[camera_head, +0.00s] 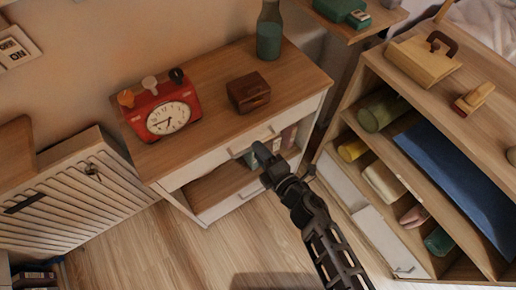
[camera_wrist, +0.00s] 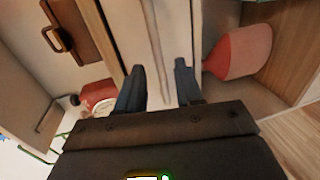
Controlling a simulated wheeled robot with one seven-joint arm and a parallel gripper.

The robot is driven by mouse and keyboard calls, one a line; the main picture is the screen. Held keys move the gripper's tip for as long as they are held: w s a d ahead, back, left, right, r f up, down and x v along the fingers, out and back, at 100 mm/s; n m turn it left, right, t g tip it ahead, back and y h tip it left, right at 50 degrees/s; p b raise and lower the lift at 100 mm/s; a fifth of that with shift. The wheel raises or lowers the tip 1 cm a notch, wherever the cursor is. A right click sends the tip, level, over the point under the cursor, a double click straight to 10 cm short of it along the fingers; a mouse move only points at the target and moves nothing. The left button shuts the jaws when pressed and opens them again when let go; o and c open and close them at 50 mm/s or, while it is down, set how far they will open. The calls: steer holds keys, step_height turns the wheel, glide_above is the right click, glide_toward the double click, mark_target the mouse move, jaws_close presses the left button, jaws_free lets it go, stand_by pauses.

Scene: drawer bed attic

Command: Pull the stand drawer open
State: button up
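The stand (camera_head: 216,78) has a wooden top, a white upper drawer (camera_head: 213,159) and another white drawer (camera_head: 232,200) below an open shelf. The upper drawer looks shut. Its pale handle (camera_head: 252,139) is partly hidden by my gripper in the head view. My gripper (camera_head: 260,158) is at the front of the stand, close to that drawer. In the wrist view my gripper (camera_wrist: 160,78) has its two dark fingers apart, facing the white drawer front (camera_wrist: 132,28). A pale bar, likely the handle (camera_wrist: 156,50), lies between the finger lines; contact cannot be told.
A red clock (camera_head: 167,108), a brown box (camera_head: 248,93) and a green bottle (camera_head: 269,38) stand on top. A shelf unit (camera_head: 372,60) with rolled cloths is close on the right. A slatted cabinet (camera_head: 75,195) is left. Wooden floor (camera_head: 140,245) is clear in front.

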steer(key=shift+x, duration=1.05)
jaws_close()
stand_by(0.7)
